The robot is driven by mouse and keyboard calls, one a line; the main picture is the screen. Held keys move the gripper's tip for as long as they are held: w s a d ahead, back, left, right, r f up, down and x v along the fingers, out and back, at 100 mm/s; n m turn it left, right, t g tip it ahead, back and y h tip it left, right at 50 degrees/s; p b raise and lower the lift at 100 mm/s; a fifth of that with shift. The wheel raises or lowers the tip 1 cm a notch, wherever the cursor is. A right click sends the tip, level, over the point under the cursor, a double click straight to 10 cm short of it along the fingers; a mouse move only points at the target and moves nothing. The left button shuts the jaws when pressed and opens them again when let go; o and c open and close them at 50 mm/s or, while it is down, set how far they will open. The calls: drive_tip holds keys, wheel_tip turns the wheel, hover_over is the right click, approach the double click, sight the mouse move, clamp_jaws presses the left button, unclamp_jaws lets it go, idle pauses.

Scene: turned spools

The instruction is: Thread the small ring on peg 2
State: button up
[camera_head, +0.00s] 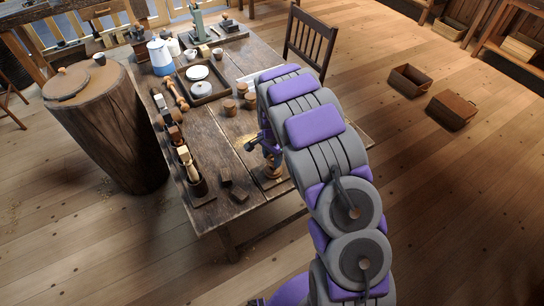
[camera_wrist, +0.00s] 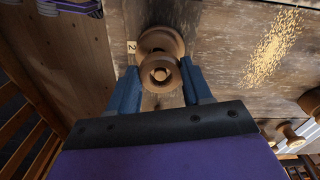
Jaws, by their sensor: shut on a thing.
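My gripper (camera_wrist: 158,68) has its two blue fingers closed on opposite sides of the small ring (camera_wrist: 157,91), a tan wooden ring, in the wrist view. A pale round tip (camera_wrist: 161,74), seemingly of peg 2, shows within the ring's opening; how deep it reaches is unclear. Peg 2's round wooden base (camera_wrist: 160,36) lies just beyond the ring, beside a tag marked 2 (camera_wrist: 131,47). In the head view my gripper (camera_head: 262,142) is over the table's near right part, above a round wooden base (camera_head: 273,182). My arm hides much of that area.
Shavings (camera_wrist: 273,48) lie right of the peg. A chair (camera_head: 309,42) stands behind.

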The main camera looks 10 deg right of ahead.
drive_tip(key=shift+f, duration=0.65)
drive_tip(key=o, duration=1.5)
drive_tip(key=shift+r, duration=0.1)
wheel_tip(320, 180, up, 10)
drive_tip(key=p, duration=0.3)
drive_tip(key=shift+p, duration=0.35)
idle(0.6)
